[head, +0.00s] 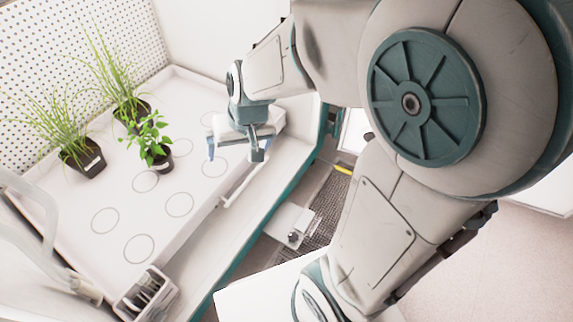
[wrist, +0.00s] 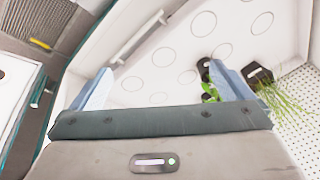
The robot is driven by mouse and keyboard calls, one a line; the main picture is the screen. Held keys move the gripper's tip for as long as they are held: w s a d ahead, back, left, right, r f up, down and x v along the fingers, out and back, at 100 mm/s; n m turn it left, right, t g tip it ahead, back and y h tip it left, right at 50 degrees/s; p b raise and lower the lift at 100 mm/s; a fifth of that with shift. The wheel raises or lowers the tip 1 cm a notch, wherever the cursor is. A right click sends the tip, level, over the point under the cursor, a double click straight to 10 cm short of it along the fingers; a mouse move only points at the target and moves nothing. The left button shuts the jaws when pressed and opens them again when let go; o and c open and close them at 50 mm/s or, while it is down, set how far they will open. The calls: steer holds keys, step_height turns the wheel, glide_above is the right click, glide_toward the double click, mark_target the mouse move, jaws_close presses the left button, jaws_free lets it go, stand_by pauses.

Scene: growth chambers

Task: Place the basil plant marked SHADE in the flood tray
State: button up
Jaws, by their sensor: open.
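A small leafy basil plant (head: 153,135) stands upright in a black pot on the white flood tray (head: 110,190), which has printed circles. In the wrist view its leaves (wrist: 209,92) are partly hidden behind the right finger. No SHADE marking can be read on it. My gripper (head: 234,148) is open and empty above the tray's right side, to the right of the basil and apart from it.
Two grassy plants in black pots, one nearer (head: 86,160) and one farther back (head: 128,110), stand close to the basil. A perforated wall (head: 60,45) rises behind. A slotted box (head: 147,292) is at the front corner. Several circles on the tray are empty.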

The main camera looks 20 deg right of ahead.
steer(key=s+d+r+g+h, duration=0.1)
steer(key=s+d+r+h, duration=0.1)
steer(key=s+d, duration=0.5)
steer(key=s, duration=0.3)
steer(key=shift+s+g, duration=0.2)
steer(key=shift+g, duration=0.1)
steer(key=shift+r, duration=0.1)
